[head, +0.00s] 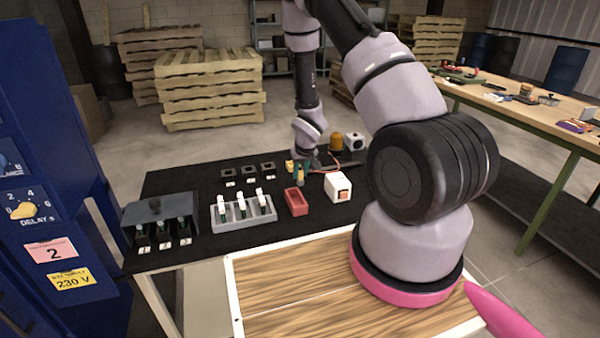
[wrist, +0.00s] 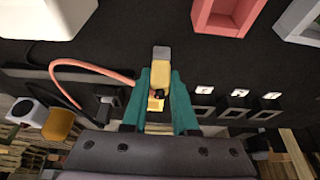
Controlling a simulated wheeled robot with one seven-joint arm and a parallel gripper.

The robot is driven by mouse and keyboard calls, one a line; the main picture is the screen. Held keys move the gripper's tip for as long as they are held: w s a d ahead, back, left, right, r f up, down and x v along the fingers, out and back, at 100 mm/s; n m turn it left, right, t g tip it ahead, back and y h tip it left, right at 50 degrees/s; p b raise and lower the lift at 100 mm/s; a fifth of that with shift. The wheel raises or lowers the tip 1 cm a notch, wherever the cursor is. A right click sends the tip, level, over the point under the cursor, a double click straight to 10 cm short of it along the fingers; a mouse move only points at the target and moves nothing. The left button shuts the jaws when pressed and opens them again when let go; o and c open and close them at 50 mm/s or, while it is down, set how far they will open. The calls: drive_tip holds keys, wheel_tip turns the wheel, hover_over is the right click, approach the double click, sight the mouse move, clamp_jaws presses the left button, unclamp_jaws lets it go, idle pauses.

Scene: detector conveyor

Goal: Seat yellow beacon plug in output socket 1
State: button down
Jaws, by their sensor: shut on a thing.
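The yellow plug (wrist: 158,92) is held between the teal fingers of my gripper (wrist: 161,104) in the wrist view, with a pale grey end beyond the fingertips. In the head view, my gripper (head: 301,173) is low over the black table, and a bit of yellow (head: 289,166) shows beside its fingers. Three black square sockets with white labels stand in a row left of my gripper; the nearest is this socket (head: 268,167). They also show in the wrist view, right of the fingers (wrist: 203,112). The labels are too small to read, so I cannot tell which is socket 1.
A red tray (head: 297,208) and a white box with a button (head: 338,195) lie in front of my gripper. A grey rack (head: 226,218) holds several white-topped pieces. An orange beacon (head: 336,142) stands behind; an orange cable (wrist: 92,67) runs near the fingers.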

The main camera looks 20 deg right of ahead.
drive_tip(key=shift+f, duration=0.1)
drive_tip(key=c, duration=0.7)
unclamp_jaws()
